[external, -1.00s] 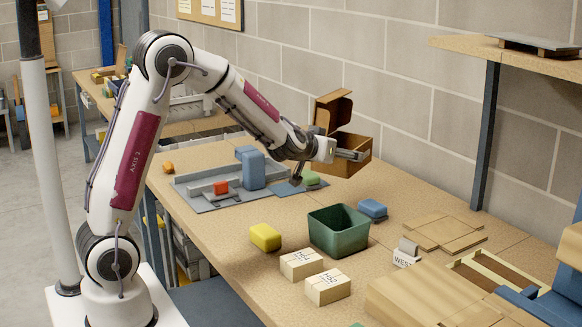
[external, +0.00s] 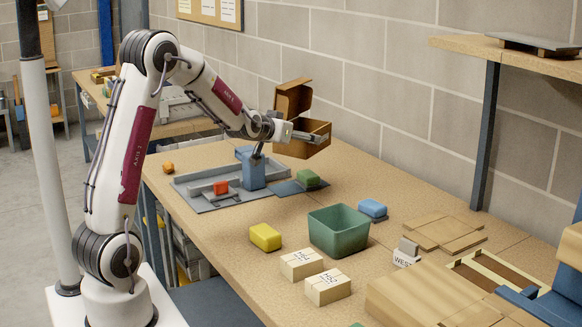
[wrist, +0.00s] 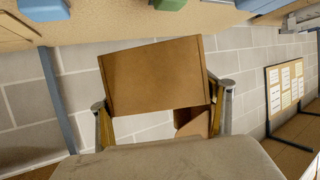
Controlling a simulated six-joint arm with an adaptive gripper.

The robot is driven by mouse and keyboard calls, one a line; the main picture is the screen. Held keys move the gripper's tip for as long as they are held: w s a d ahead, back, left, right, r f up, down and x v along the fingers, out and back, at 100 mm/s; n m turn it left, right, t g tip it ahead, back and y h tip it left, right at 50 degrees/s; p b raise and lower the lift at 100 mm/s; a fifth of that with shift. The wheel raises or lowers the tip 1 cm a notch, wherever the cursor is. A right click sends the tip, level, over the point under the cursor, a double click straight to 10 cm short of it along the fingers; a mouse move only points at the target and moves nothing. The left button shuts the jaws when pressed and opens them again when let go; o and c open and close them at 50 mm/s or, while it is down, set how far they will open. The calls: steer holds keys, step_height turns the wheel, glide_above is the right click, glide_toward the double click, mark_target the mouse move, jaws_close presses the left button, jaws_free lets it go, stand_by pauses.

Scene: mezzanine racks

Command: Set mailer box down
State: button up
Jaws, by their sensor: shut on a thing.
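The mailer box (external: 303,137) is a brown cardboard box with its lid standing open. My gripper (external: 303,137) is shut on it and holds it in the air above the back of the workbench, near the block wall. In the wrist view the box (wrist: 155,75) sits between the two fingers of my gripper (wrist: 163,110), and a brown flap hangs below its panel. The box looks tilted. Its inside is mostly hidden.
A shelf (external: 465,45) overhangs at right.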

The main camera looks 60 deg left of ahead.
steer(key=shift+s+a+f, duration=0.1)
steer(key=shift+s+a, duration=0.25)
steer(key=shift+a, duration=0.5)
steer(key=shift+s+a+f, duration=0.1)
steer(key=shift+s+a, duration=0.25)
steer(key=shift+a, duration=0.5)
steer(key=shift+s+a+f+m+h, duration=0.3)
steer(key=shift+s+a+h, duration=0.15)
steer(key=shift+a, duration=0.25)
steer(key=s+d+f+m+t+h, duration=0.1)
steer(key=s+d+f+m+h, duration=0.2)
steer(key=d+f+m+h, duration=0.2)
steer(key=shift+d+f, duration=0.8)
steer(key=shift+d, duration=0.35)
steer(key=shift+h, duration=0.25)
steer(key=shift+f, duration=0.1)
steer(key=shift+f, duration=3)
